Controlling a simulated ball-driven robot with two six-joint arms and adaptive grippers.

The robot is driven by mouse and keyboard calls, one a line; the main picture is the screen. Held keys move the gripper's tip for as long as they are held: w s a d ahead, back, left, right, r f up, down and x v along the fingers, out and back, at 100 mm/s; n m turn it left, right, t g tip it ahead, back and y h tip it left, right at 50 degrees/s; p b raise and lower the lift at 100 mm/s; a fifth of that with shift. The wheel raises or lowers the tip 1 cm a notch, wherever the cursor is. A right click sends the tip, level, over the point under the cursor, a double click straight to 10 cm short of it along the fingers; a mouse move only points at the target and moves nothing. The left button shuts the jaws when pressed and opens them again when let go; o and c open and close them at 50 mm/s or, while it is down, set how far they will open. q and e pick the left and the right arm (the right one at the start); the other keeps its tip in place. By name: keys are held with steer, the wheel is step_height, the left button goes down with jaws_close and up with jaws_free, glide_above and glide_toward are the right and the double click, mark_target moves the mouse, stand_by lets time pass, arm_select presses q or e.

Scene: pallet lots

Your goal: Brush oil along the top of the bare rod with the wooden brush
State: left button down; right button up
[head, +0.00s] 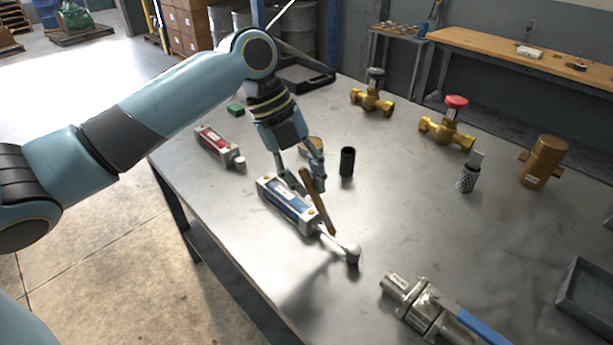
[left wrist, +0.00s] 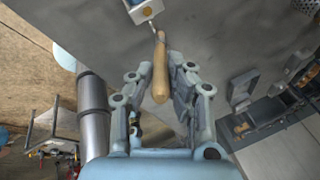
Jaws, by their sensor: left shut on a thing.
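My left gripper (head: 305,182) is shut on the wooden handle of the brush (head: 316,200). The brush is tilted, its lower end close to the bare rod (head: 338,245) where the rod leaves the blue-labelled cylinder (head: 290,205); I cannot tell whether the bristles touch. The silver rod ends in a rounded metal eye. In the left wrist view the brush handle (left wrist: 160,72) lies between the fingers, and an end of the cylinder (left wrist: 142,12) shows beyond it. My right gripper is not in view.
A red-labelled cylinder (head: 214,145) lies behind on the left. A black cup (head: 347,161) and a partly hidden tan round thing (head: 312,142) stand behind the gripper. Brass valves (head: 448,130) stand farther back; a blue-handled metal valve (head: 430,305) lies front right.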

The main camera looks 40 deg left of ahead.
arm_select(q)
steer(key=shift+d, duration=0.1)
steer(key=shift+s+d, duration=0.1)
steer(key=shift+d, duration=0.7)
steer(key=shift+a, duration=0.1)
steer(key=shift+a, duration=0.9)
steer(key=shift+a+f, duration=0.1)
steer(key=shift+a, duration=0.7)
